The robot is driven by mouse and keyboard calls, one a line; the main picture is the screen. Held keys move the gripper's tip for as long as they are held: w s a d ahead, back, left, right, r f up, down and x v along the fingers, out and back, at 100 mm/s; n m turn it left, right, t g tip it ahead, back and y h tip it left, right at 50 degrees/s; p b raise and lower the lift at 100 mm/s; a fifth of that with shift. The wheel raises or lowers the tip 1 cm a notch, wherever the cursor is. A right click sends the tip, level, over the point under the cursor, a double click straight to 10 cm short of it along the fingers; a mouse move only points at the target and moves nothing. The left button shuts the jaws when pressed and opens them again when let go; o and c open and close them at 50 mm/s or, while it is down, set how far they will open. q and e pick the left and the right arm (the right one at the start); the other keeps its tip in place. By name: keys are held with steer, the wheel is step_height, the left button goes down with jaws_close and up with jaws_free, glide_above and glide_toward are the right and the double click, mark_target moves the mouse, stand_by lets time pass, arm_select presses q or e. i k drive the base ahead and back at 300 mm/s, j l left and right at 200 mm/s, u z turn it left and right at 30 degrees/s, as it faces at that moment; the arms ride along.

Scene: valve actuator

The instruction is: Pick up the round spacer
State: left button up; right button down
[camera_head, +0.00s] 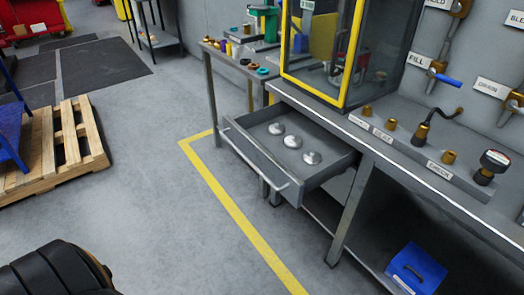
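Three silvery round pieces (276,128), (292,141) and (312,157) lie spaced apart in a row inside an open grey drawer (326,146). They look like low domed discs. Small coloured rings also sit on the side table, including a teal ring (263,71) and a dark ring (245,61). I cannot tell from this view which of these is the round spacer. Neither of my grippers shows.
The drawer juts out from the workbench (440,195), its front handle facing the floor. The side table (212,75) stands behind it. A glass cabinet with a yellow frame (356,40), brass fittings and a gauge (495,160) occupy the bench top. A blue bin (417,270) sits below. Open floor lies left.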

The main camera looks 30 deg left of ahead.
mark_target(276, 129)
steer(key=i+j+u, duration=0.25)
steer(key=i+u, duration=0.5)
steer(key=i, duration=0.3)
